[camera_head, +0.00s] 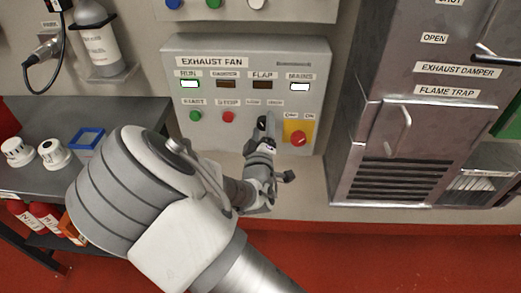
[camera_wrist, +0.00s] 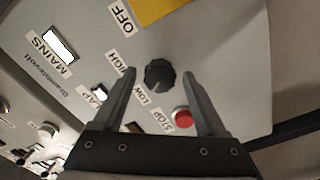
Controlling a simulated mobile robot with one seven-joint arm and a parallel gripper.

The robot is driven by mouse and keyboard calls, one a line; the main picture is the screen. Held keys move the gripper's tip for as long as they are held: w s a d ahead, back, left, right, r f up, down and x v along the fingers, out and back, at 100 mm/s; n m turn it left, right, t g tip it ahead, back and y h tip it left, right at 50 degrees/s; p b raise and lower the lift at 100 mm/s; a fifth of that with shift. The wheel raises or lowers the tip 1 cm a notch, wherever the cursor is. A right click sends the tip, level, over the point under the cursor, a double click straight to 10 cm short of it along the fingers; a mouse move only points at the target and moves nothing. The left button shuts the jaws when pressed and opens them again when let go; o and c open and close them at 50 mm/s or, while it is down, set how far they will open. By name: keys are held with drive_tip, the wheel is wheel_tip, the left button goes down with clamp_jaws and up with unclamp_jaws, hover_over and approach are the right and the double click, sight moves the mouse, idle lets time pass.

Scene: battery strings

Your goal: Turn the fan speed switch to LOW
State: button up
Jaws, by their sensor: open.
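The fan speed switch is a round black knob (camera_wrist: 160,75) on the grey exhaust fan panel (camera_head: 175,62). In the wrist view the HIGH label (camera_wrist: 116,64) and the LOW label (camera_wrist: 141,94) lie on its left side. My gripper (camera_wrist: 160,73) is open, with one finger on each side of the knob and gaps visible between them. Whether the fingertips touch the panel cannot be told. In the head view my gripper (camera_head: 267,128) is in front of the panel's lower middle and hides most of the switch; the speed labels show just above it.
The red stop button (camera_wrist: 182,118) sits close to my right finger in the wrist view. A red knob on a yellow plate (camera_head: 298,138) is just right of my gripper. The RUN (camera_head: 189,84) and MAINS (camera_head: 299,87) lamps are lit. A metal cabinet (camera_head: 385,120) stands at right.

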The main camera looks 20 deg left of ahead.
drive_tip(key=p+v, duration=0.1)
drive_tip(key=v, duration=1.5)
drive_tip(key=shift+d, duration=0.2)
drive_tip(key=w+d+m+g+h+p, duration=0.2)
drive_tip(key=w+d+m+g+p, duration=0.2)
drive_tip(key=m+g, duration=0.25)
drive_tip(key=d+r+m+g+y+p, duration=0.25)
drive_tip(key=d+r+m, duration=0.2)
drive_tip(key=r, duration=0.65)
drive_tip(key=s+d+r+m+g+h+p, duration=0.1)
drive_tip(key=s+d+r+h+p, duration=0.1)
drive_tip(key=s+d+r, duration=0.5)
drive_tip(key=s+d+r+m+g+h+p, duration=0.2)
drive_tip(key=s+d+r, duration=0.5)
drive_tip(key=d, duration=0.5)
wheel_tip(320, 180, up, 2)
drive_tip(key=shift+r+p, duration=0.1)
drive_tip(key=shift+p, duration=0.2)
drive_tip(key=shift+h, duration=0.25)
